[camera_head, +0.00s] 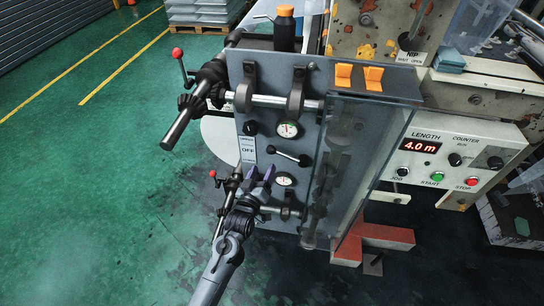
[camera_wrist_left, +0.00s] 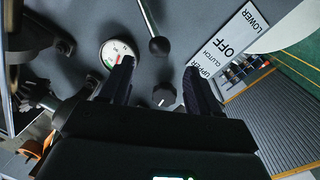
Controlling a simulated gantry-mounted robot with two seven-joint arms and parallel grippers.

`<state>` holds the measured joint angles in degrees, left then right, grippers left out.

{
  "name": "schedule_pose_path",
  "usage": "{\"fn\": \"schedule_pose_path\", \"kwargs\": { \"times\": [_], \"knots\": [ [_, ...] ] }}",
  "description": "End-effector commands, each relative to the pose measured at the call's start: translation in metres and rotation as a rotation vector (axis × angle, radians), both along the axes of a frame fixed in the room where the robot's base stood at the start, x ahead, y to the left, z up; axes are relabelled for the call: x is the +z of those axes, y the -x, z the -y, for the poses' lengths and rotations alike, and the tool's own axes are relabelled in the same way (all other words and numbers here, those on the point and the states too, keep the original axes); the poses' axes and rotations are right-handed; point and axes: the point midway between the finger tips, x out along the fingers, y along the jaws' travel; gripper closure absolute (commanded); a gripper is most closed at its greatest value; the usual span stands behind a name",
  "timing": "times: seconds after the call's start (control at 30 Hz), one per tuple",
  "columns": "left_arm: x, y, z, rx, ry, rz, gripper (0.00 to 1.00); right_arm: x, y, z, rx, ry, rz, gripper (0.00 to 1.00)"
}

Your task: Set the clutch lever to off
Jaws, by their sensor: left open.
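The clutch lever (camera_head: 288,154) is a short steel rod with a black ball on the grey front panel. It slopes up to the left from its dark hub. Its ball end points toward the upper part of the white label (camera_head: 248,156), which reads UPPER CLUTCH, OFF, LOWER in the left wrist view (camera_wrist_left: 230,43). The lever's ball (camera_wrist_left: 160,46) hangs beyond my fingers in that view; its hub is out of frame. My left gripper (camera_head: 262,174) is open and empty, just below the lever's ball, apart from it. My right gripper is not in view.
Round gauges (camera_head: 288,130) (camera_head: 284,179) sit above and below the lever. A black knob (camera_head: 250,129) is above the label. A red-knobbed lever (camera_head: 178,54) and a roller shaft (camera_head: 272,101) stick out at the upper left. Green floor (camera_head: 90,160) lies open to the left.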

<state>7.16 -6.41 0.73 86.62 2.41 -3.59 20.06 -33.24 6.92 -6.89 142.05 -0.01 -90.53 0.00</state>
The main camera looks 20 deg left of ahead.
Motion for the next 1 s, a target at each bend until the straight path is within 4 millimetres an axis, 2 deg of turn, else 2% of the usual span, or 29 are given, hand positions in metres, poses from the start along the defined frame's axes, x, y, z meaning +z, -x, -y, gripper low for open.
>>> {"fn": "schedule_pose_path", "kwargs": {
  "times": [0.17, 0.6, 0.8, 1.0],
  "knots": [
    [0.001, -0.019, -0.001, 0.000, 0.000, 0.005, 0.38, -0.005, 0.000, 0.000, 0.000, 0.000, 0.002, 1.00],
    [0.000, -0.085, -0.004, 0.001, -0.001, 0.004, 0.38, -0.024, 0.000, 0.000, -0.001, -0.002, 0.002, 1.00],
    [0.000, -0.101, -0.005, 0.001, -0.001, 0.003, 0.38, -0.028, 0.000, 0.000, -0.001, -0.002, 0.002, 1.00],
    [0.001, -0.105, -0.005, 0.001, -0.001, 0.002, 0.38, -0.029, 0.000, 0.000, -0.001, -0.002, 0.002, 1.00]
  ]
}}
